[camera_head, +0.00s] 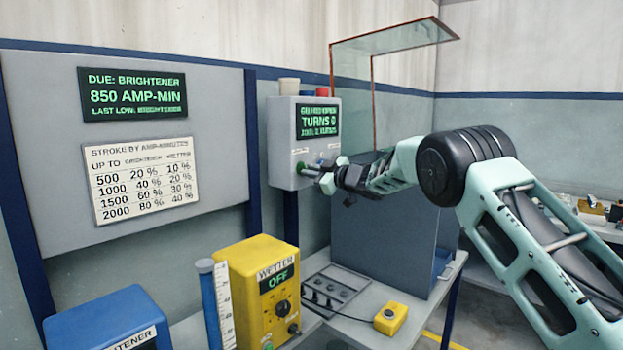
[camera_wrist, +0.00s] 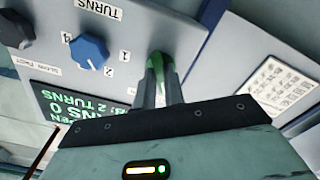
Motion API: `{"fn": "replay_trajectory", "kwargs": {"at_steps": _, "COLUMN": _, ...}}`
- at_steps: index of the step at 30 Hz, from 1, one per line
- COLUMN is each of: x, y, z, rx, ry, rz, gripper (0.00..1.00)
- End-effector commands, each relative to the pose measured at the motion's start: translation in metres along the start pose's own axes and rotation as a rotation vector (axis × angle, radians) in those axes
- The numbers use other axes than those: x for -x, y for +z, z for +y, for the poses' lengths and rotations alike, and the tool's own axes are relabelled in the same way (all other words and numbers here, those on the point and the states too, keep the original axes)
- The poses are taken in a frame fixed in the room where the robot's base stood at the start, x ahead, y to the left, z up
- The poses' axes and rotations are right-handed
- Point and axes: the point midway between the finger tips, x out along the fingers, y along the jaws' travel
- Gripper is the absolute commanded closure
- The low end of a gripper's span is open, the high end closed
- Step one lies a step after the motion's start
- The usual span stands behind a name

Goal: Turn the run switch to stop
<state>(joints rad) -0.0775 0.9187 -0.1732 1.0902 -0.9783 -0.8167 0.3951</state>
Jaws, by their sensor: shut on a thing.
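The grey control box (camera_head: 283,125) hangs on a post at the back, with a green-lettered display (camera_head: 318,121) reading TURNS 0. My gripper (camera_head: 316,172) is at the lower front of this box. In the wrist view my gripper (camera_wrist: 158,85) is shut on a green switch handle (camera_wrist: 156,62) standing out from the panel. Its label is hidden, so I cannot read its position. A blue TURNS knob (camera_wrist: 89,50) with marks 1, 2 and 4 sits beside it, apart from the fingers.
A yellow WETTER box (camera_head: 248,295) showing OFF and a blue box (camera_head: 105,318) stand in front. A yellow button box (camera_head: 390,318) with a cable lies on the table. A glass-topped frame (camera_head: 395,38) and a grey-blue cabinet (camera_head: 395,240) stand close to my arm.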

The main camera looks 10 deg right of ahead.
Motion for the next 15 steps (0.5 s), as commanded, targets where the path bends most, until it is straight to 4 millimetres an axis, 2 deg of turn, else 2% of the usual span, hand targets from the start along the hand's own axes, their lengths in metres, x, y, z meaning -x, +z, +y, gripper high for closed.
{"fn": "replay_trajectory", "kwargs": {"at_steps": 15, "x": 0.0002, "y": 0.0009, "z": -0.0001, "rx": 0.057, "ry": -0.001, "rz": -0.002, "gripper": 1.0}}
